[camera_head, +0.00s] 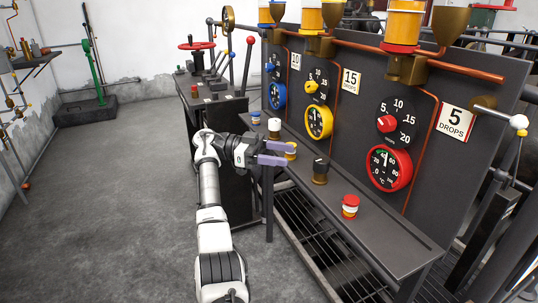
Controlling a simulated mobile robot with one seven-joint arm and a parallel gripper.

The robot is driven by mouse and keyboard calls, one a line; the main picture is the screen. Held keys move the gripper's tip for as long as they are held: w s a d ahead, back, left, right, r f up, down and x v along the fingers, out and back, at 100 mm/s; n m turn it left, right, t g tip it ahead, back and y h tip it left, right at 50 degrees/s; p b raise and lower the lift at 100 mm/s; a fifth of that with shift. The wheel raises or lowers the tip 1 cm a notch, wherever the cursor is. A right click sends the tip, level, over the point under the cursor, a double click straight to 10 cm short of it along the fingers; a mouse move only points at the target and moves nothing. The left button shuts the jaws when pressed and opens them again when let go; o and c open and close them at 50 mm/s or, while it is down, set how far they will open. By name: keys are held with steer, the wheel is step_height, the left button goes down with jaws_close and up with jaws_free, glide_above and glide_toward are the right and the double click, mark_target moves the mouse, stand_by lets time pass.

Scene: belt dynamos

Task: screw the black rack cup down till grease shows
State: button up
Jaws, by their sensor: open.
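The black cup (320,172) stands upright on the narrow dark shelf (375,225) in front of the dial panel. It has a black top and a brownish base. No grease can be made out on it at this size. My gripper (287,153) is open, its two purple fingers pointing right toward the shelf. The fingers are left of the black cup and apart from it in the picture. A yellow cup (291,149) shows by the fingertips and is partly covered by them; I cannot tell whether they touch it.
The dark panel (455,175) with dials rises behind. A floor grating (320,255) lies below. A lever bench (212,100) stands at the back.

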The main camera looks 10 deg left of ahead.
steer(key=shift+w+a, duration=0.1)
steer(key=shift+a, duration=1.4)
